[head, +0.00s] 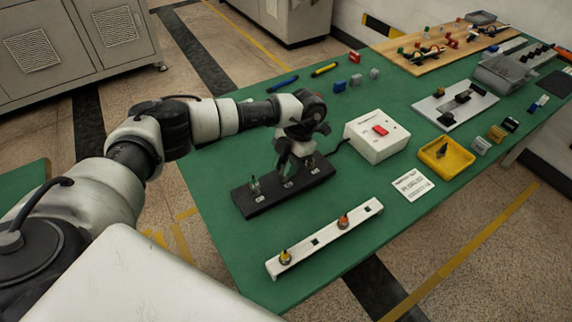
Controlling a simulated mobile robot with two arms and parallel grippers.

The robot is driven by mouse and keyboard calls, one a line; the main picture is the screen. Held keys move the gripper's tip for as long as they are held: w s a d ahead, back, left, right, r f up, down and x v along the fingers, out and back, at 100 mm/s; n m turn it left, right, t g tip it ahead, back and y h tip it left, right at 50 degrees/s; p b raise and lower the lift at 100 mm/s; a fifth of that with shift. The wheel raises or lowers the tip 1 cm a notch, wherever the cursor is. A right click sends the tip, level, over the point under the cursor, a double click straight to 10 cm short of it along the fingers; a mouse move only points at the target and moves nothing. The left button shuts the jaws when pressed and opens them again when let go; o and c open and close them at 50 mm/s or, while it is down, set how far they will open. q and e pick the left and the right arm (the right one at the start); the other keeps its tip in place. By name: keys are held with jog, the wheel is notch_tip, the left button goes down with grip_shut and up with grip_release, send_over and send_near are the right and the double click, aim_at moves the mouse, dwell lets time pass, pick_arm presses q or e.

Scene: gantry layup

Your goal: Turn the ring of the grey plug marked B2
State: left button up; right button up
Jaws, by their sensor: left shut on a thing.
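A black block (268,203) lies on the green table with small plugs along it and small white labels in front of them, too small to read here. One plug (254,185) stands clear at the block's left end. My left gripper (289,170) points down over the block's middle, shut on the middle grey plug. The fingers mostly hide that plug and its ring. Another plug (310,161) shows partly just right of the fingers. My right gripper is not in view.
A white box with a red switch (380,131) stands right of the block, with a black cable. A white rail (325,240) with orange and yellow fittings lies in front. The table's left part is clear.

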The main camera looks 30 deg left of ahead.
pick_arm(q)
jog(key=o, duration=0.9)
jog(key=shift+o, duration=0.2)
jog(key=b+v, duration=0.2)
jog(key=v, duration=0.9)
jog(key=shift+f, duration=0.15)
